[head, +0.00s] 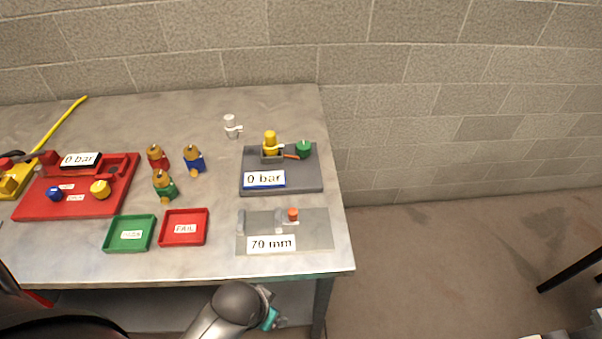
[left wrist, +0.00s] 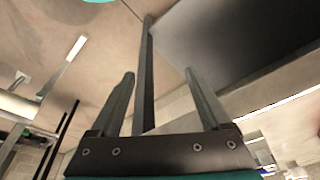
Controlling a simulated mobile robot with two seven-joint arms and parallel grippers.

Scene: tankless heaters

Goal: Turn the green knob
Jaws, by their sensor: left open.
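The green knob (head: 303,148) sits at the back right corner of the grey board (head: 305,179), near the right end of the table. An orange lever-like piece and a yellow-topped part (head: 270,142) are just left of it. A "0 bar" sign stands at the board's front left. My left wrist, with a teal part of the left gripper (head: 271,318), is low at the table's front edge, well in front of the knob. In the left wrist view the left gripper (left wrist: 160,73) is open and empty. The knob is not recognisable there. My right gripper is not in view.
A translucent plate (head: 318,232) with a "70 mm" sign lies in front of the grey board. Green (head: 112,246) and red (head: 168,240) trays, several coloured valves and a red board (head: 124,162) are left. A white fitting (head: 230,124) stands behind.

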